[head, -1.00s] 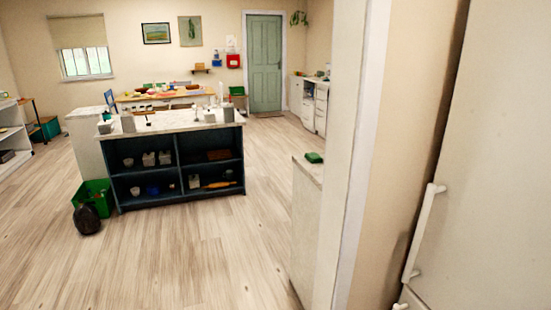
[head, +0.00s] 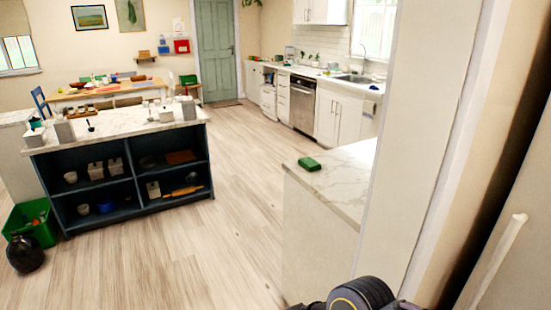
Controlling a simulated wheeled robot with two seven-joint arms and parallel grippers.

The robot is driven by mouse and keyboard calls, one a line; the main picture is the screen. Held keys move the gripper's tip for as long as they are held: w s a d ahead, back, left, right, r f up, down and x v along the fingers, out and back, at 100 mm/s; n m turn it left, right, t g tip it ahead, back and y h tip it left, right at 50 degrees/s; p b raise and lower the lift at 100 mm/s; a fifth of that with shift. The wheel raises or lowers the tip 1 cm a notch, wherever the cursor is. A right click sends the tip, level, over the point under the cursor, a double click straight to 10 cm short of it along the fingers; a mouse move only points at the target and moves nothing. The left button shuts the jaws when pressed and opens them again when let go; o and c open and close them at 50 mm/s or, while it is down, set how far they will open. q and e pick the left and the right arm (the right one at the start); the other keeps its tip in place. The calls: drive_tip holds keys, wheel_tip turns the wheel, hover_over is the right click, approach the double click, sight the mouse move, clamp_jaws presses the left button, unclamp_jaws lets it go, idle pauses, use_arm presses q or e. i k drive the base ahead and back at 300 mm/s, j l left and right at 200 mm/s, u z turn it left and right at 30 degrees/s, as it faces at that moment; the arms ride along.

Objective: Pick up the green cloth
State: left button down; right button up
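A small folded green cloth (head: 309,164) lies on the near end of a white marble counter (head: 343,183), right of the middle of the head view. Nothing touches it. A dark part of my own arm shows at the bottom edge, right of the middle and below the counter. Neither of my grippers shows in this view.
A wall edge (head: 420,150) stands close on the right, with a white fridge handle (head: 497,262) beyond it. A dark island with shelves (head: 130,222) stands at left, beside a green crate (head: 32,238) and a black bag (head: 24,254). The wooden floor (head: 225,230) between is clear.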

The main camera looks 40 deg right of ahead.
sight(309, 164)
drive_tip(key=i+z, duration=0.2)
drive_tip(key=i, duration=0.45)
drive_tip(key=i+j+z, duration=0.25)
drive_tip(key=i, duration=0.4)
drive_tip(key=i+l+z, duration=0.1)
drive_tip(key=i+z, duration=0.5)
drive_tip(key=z, duration=0.2)
drive_tip(key=i+z, duration=0.4)
drive_tip(key=i+l+z, duration=0.25)
drive_tip(key=i+z, duration=0.25)
drive_tip(key=i, duration=0.2)
